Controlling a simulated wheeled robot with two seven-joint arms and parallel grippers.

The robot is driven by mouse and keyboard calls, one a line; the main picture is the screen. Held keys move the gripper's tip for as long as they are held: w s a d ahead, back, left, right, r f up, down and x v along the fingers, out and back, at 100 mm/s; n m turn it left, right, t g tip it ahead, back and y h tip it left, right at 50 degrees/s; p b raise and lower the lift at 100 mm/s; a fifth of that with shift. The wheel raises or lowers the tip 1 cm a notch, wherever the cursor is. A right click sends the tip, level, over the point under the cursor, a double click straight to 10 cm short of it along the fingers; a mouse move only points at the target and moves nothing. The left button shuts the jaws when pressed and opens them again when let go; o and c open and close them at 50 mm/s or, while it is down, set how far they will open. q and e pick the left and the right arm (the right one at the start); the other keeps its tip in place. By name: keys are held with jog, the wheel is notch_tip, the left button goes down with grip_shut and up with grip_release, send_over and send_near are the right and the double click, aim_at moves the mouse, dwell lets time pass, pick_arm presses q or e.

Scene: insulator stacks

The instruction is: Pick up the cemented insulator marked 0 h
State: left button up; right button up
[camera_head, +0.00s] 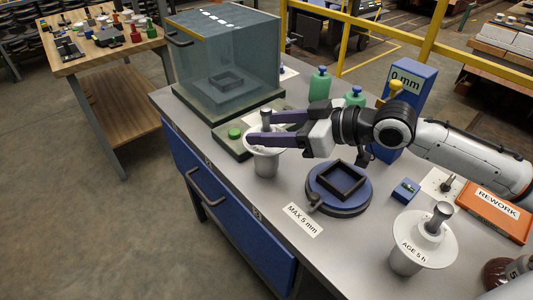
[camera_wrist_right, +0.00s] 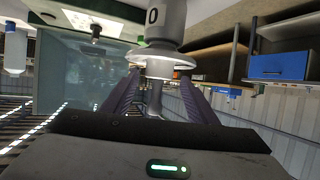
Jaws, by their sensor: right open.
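An insulator with a white disc, a grey cup below and a metal pin on top (camera_head: 266,166) stands upright on the left part of the grey bench. In the right wrist view its cup (camera_wrist_right: 166,22) carries a 0. My right gripper (camera_head: 262,128) is open, with its purple fingers around the pin just above the disc. The right wrist view shows the pin between the fingers (camera_wrist_right: 160,88), with gaps beside it. A second insulator marked AGE 5 h (camera_head: 408,258) stands at the front right. My left gripper is not in view.
A glass-walled chamber (camera_head: 225,75) stands behind, with a green-button box (camera_head: 232,136) before it. A blue turntable with a square frame (camera_head: 325,187) and a MAX 5 mm sign (camera_head: 303,220) lie nearby. A blue 0 mm block (camera_head: 413,85), green bottles (camera_head: 319,86) and an orange REWORK tray (camera_head: 497,225) surround the arm.

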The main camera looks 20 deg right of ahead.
aim_at(261, 128)
jog(key=x, duration=0.5)
jog(key=shift+w, duration=0.1)
grip_shut()
jog(key=shift+r, duration=0.25)
